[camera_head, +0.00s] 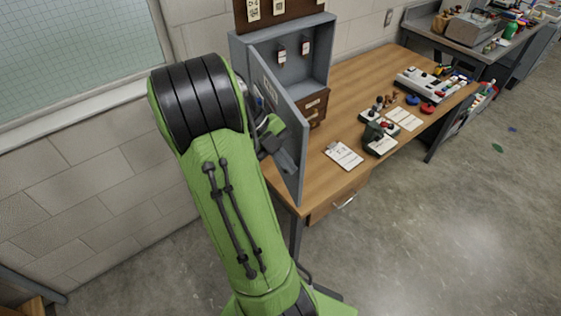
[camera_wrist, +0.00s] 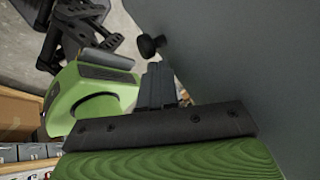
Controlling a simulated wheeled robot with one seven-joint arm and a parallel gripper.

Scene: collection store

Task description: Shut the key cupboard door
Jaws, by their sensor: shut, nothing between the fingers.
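The grey key cupboard (camera_head: 321,52) stands open on the desk against the wall. Its door (camera_head: 291,158) is swung well out towards me from the cupboard's left side. My gripper (camera_head: 271,137) is beside the door's left face in the head view, partly hidden by my green arm. In the wrist view my gripper's fingers (camera_wrist: 158,85) are shut and empty, close to the plain grey door panel (camera_wrist: 245,60). A black knob (camera_wrist: 150,46) stands out from the panel just beyond the fingertips. I cannot tell whether the fingers touch the door.
Key tags (camera_head: 282,55) hang inside the cupboard. A clipboard (camera_head: 344,155), control boxes (camera_head: 380,138) and a white tray of parts (camera_head: 425,84) lie on the wooden desk (camera_head: 345,95). Small drawers (camera_head: 314,108) stand by the cupboard. Open floor (camera_head: 440,240) lies at right.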

